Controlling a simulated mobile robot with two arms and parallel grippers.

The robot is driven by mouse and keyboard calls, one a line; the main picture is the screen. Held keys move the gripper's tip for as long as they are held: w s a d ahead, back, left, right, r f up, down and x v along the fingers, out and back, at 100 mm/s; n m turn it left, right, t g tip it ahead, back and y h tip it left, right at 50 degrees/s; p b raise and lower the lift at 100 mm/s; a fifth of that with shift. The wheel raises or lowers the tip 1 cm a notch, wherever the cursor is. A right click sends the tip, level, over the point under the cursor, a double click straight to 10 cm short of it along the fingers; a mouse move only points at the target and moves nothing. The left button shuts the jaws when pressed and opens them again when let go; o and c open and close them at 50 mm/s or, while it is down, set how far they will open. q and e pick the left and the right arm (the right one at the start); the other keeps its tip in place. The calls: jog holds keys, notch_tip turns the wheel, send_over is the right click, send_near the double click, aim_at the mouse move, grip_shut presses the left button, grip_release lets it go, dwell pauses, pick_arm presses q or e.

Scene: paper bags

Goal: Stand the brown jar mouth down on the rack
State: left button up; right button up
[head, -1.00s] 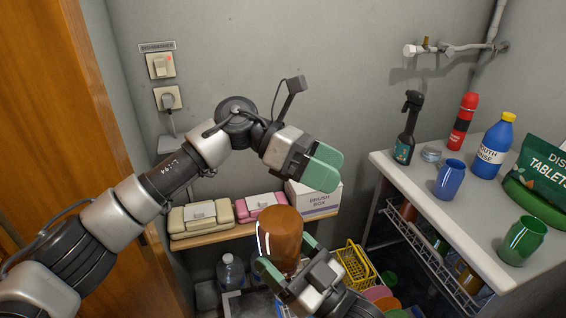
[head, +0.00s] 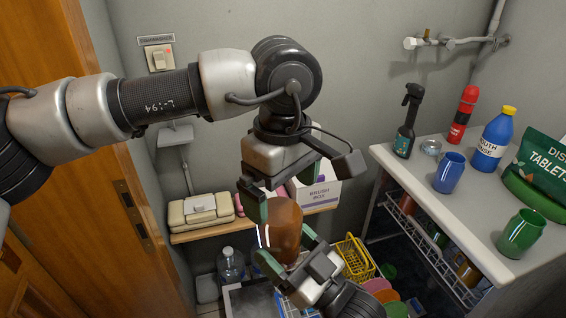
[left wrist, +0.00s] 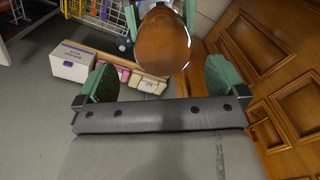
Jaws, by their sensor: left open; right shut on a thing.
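The brown jar (head: 280,232) is held in my right gripper (head: 292,255), whose green fingers close on its lower part. Its upper end looks smooth and rounded, with no opening visible. My left gripper (head: 276,198) points down and is open just above the jar; one green finger shows at its left side, the other is mostly hidden. In the left wrist view the jar (left wrist: 163,42) appears beyond and between the two spread fingers of the left gripper (left wrist: 161,83), not clasped by them. A white wire rack (head: 425,240) runs under the counter at right.
The counter (head: 425,190) at right carries a blue jar (head: 449,173), a green jar (head: 521,233), bottles and a tablets bag. A low shelf (head: 205,232) holds boxes. A yellow basket (head: 355,258) and a water bottle (head: 230,265) are below.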

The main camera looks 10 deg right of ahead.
aim_at(282, 211)
pick_arm(q)
notch_tip(282, 211, down, 7)
jog(key=shift+r, duration=0.15)
jog(key=c, duration=0.8)
jog(key=shift+c, duration=1.1)
pick_arm(e)
jog(key=o, duration=1)
jog(key=shift+o, duration=0.2)
jog(key=shift+s, duration=0.1)
